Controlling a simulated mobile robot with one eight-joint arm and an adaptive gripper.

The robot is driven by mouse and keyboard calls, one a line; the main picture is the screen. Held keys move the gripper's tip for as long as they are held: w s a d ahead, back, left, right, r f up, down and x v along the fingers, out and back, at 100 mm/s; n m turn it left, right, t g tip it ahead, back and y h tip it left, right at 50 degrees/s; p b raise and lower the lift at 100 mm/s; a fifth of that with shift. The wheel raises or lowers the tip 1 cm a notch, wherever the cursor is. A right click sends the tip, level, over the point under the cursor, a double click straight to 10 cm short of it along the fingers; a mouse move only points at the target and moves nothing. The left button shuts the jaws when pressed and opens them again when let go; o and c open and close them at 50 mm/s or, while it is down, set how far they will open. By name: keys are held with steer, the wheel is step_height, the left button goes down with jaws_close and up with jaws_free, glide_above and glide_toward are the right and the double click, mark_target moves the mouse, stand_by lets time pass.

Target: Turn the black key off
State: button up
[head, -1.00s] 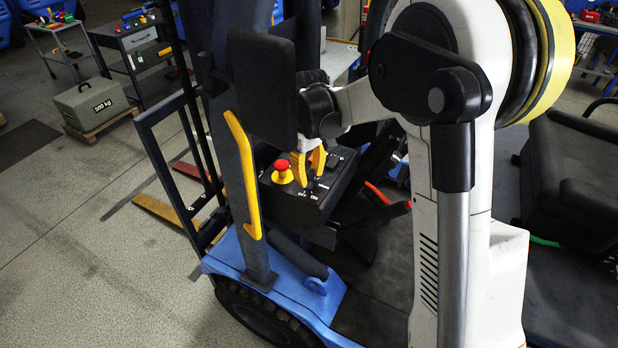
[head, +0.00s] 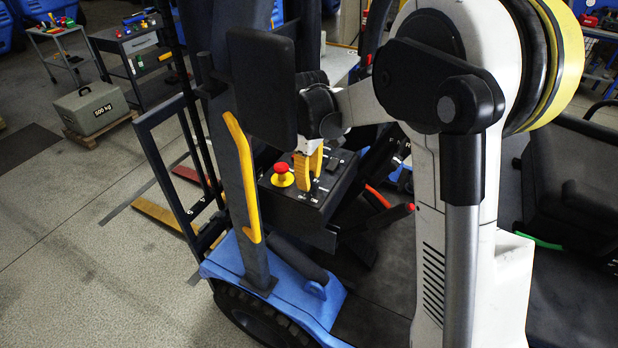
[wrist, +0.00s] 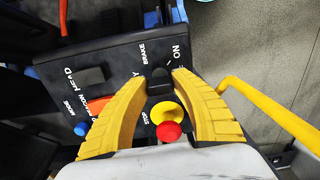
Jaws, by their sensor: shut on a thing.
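The black key (wrist: 160,86) stands on the black control panel (wrist: 110,55), beside white lettering, in the wrist view. My gripper (wrist: 160,78) has two yellow fingers, one on each side of the key, and is shut on it. In the head view my gripper (head: 309,188) reaches down onto the panel (head: 325,195), and its fingers hide the key. I cannot tell the key's exact angle.
A red stop button on a yellow base (head: 282,172) sits just left of my fingers; it also shows in the wrist view (wrist: 168,130). A dark post with a yellow handrail (head: 243,180) stands close by on the left. Levers (head: 385,210) stand right of the panel.

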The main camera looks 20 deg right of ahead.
steer(key=o, duration=1.2)
step_height(320, 180, up, 12)
steer(key=shift+f, duration=0.1)
steer(key=s+f+m+t+b, duration=0.2)
steer(key=s+f+m+b, duration=0.1)
steer(key=s+f+b, duration=0.2)
steer(key=s+f+m+t+b, duration=0.2)
steer(key=s+f+b, duration=0.4)
steer(key=s, duration=0.4)
steer(key=s+f+m+t+b, duration=0.3)
steer(key=s+f+m+b, duration=0.1)
steer(key=s+f+b, duration=0.2)
steer(key=shift+s+f, duration=0.85)
steer(key=shift+s, duration=0.1)
